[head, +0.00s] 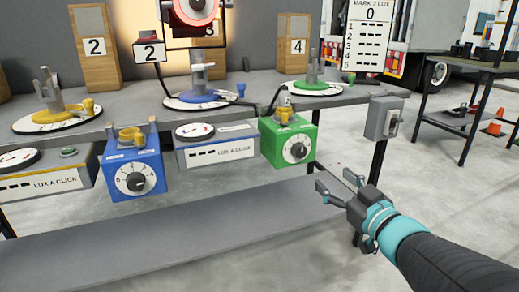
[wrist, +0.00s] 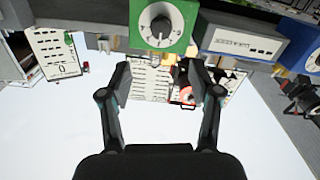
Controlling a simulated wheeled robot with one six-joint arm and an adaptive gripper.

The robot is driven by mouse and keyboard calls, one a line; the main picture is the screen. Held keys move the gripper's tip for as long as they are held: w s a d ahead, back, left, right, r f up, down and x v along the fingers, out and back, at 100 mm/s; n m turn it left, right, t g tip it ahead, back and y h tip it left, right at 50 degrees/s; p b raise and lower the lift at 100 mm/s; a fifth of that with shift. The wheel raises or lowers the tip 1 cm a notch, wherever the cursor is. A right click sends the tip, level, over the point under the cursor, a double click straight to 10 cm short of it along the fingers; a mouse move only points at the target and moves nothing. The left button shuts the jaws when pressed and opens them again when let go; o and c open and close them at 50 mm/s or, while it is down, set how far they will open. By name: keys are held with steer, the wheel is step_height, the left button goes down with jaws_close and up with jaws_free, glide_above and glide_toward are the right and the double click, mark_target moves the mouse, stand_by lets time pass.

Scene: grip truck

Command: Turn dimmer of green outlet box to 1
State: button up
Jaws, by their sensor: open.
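The green outlet box (head: 272,132) hangs at the front edge of the workbench, right of centre. Its front has a round white dial with a dark dimmer knob (head: 297,150); the setting is too small to read. In the wrist view the green box (wrist: 180,40) is at the top, its knob (wrist: 160,24) facing me. My gripper (head: 336,181) is open and empty, below and to the right of the box in the head view. In the wrist view my gripper (wrist: 160,72) has its fingers spread below the dial, apart from it.
A blue outlet box (head: 155,160) with a similar dial hangs at the left. Between the two boxes is a grey meter box (head: 222,152). A grey switch box (head: 379,121) is on the bench's right end. A lower shelf (head: 170,235) runs beneath the bench.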

mark_target(302, 153)
steer(key=x, duration=1.3)
steer(key=shift+w+a, duration=0.2)
steer(key=shift+w, duration=0.15)
steer(key=c, duration=1.1)
steer(key=shift+c, duration=0.2)
